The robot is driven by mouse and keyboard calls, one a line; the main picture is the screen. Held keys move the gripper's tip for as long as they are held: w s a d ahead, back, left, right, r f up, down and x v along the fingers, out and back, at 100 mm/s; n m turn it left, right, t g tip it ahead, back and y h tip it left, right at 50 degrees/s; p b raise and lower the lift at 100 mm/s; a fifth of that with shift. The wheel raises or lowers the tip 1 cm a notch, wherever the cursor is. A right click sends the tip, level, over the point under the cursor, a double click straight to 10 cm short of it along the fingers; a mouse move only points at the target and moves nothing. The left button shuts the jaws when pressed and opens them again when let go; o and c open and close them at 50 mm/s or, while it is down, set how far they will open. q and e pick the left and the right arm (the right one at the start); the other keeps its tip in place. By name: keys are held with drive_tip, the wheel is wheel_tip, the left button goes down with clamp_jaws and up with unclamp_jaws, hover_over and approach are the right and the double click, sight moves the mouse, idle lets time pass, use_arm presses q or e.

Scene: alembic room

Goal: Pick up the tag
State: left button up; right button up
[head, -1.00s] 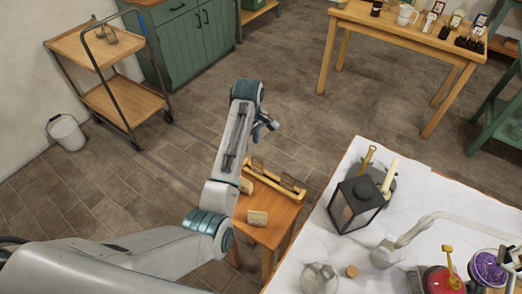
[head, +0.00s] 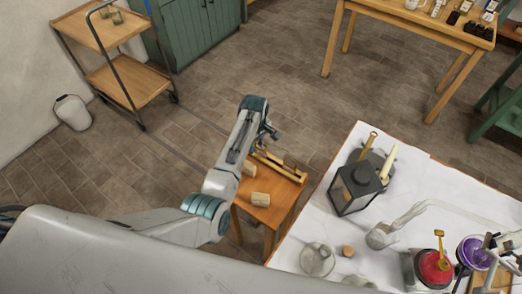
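A small wooden side table (head: 284,202) stands beside the white-topped table. Two small cream pieces lie on it; either may be the tag. One cream piece (head: 261,199) is near the front edge and fully in view. The other (head: 249,169) is partly hidden by my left arm. My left gripper (head: 269,132) appears just beyond the far side of the small table, apart from both pieces. It is small and seen from behind, so its opening is unclear. Part of my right gripper (head: 500,246) shows at the right edge over the white table; its fingers are unclear.
A wooden rack (head: 280,166) lies along the back of the small table. The white table (head: 318,222) holds a black lantern (head: 354,188), a candle (head: 388,164), glassware, a red pot (head: 433,268) and a purple pot (head: 473,252). A trolley (head: 140,87) and bucket (head: 73,112) stand left. Middle floor is clear.

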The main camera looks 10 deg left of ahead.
use_arm(q)
clamp_jaws()
idle(0.3)
